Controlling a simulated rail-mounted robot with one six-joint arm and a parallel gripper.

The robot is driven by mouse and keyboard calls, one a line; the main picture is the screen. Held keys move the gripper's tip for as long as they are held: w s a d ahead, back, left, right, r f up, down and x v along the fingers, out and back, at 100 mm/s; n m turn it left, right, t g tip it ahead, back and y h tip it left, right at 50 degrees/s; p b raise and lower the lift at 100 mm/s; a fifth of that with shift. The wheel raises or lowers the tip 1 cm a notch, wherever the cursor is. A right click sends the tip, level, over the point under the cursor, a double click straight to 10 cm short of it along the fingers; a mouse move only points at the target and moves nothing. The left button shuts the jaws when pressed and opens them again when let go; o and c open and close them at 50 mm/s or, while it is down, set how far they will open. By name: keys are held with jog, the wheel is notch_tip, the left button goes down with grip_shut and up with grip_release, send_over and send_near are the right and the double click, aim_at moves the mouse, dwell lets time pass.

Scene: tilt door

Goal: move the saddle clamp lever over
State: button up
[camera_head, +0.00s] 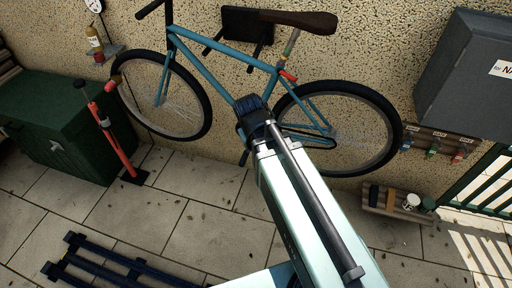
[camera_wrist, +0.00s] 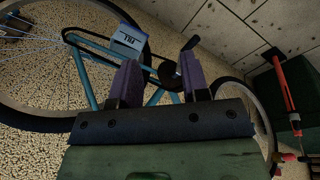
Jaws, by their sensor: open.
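The saddle clamp lever (camera_head: 288,76) shows red in the head view, at the seat post just below the brown saddle (camera_head: 292,20) of the blue bicycle (camera_head: 212,76). I cannot make out the lever in the wrist view. My gripper (camera_wrist: 161,56) is open, its two purple fingers apart with nothing held between them. In the head view the dark end of my arm is below and left of the lever, in front of the lower frame. The wrist view is upside down, with the rear wheel (camera_wrist: 30,108) on the left.
A red pump (camera_head: 117,135) stands beside a green chest (camera_head: 58,125) on the left. A grey cabinet (camera_head: 468,75) hangs on the right, above a rack with small coloured items. A wooden tray (camera_head: 398,211) and a dark slatted pallet (camera_head: 110,265) lie on the paving. The wrist view shows a lettered pale box (camera_wrist: 127,40).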

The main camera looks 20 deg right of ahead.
jog(key=s+a+r+y+p, duration=0.2)
jog(key=s+a+r, duration=0.1)
jog(key=shift+s+g+y+p, duration=0.25)
jog(key=shift+g+y+p, duration=0.05)
jog(key=shift+y+p, duration=0.1)
jog(key=shift+f, duration=0.1)
